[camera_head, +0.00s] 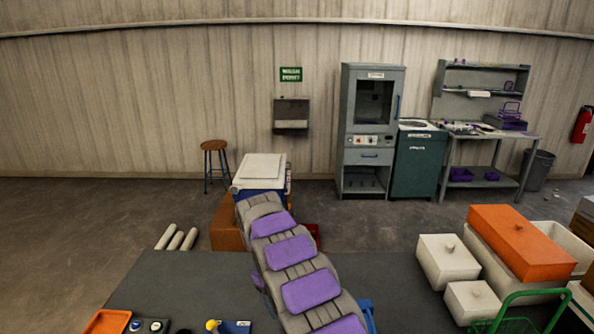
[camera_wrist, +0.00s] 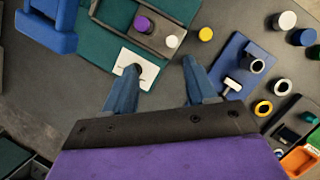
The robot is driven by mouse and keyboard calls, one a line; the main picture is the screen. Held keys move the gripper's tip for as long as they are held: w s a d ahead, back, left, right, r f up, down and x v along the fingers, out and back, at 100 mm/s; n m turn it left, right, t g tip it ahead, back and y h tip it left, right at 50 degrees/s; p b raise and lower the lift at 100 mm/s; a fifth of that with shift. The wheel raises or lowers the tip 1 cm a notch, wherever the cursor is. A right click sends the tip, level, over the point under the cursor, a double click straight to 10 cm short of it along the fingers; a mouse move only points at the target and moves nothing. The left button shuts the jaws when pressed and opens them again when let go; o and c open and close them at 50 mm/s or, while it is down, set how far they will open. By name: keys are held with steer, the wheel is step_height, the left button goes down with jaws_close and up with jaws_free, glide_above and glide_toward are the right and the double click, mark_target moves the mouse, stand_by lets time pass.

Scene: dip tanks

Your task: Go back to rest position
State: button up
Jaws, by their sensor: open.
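In the wrist view my gripper (camera_wrist: 160,80) is open, its two blue fingers spread apart with nothing held between them. It hangs over a dark worktop (camera_wrist: 215,52). The left fingertip overlaps a white square plate (camera_wrist: 148,62) at the edge of a green mat. In the head view my grey and purple arm reaches forward over the table (camera_head: 180,275), and the gripper itself cannot be made out there.
A blue tray (camera_wrist: 235,52) with a T-shaped piece lies right of my gripper. Rings, small pots and an orange tray (camera_wrist: 300,160) are further right. A blue object (camera_wrist: 48,30) stands upper left.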

steer(key=s+d+r+m+y+b, duration=0.1)
steer(key=s+d+r+m, duration=0.1)
steer(key=s+d+r, duration=0.45)
steer(key=s+d+r+m+b, duration=0.1)
steer(key=s+d+r+m, duration=0.15)
steer(key=s+d, duration=0.6)
steer(key=s+d+f+m+y+b, duration=0.1)
steer(key=s+d+f, duration=0.1)
steer(key=s, duration=1.1)
steer(key=s+d+f+m+t+y, duration=0.1)
steer(key=s+f+m, duration=0.1)
steer(key=s, duration=1.1)
steer(key=shift+d+f+b, duration=0.2)
steer(key=shift+d+b, duration=0.2)
steer(key=shift+s+m, duration=0.1)
steer(key=shift+m, duration=0.15)
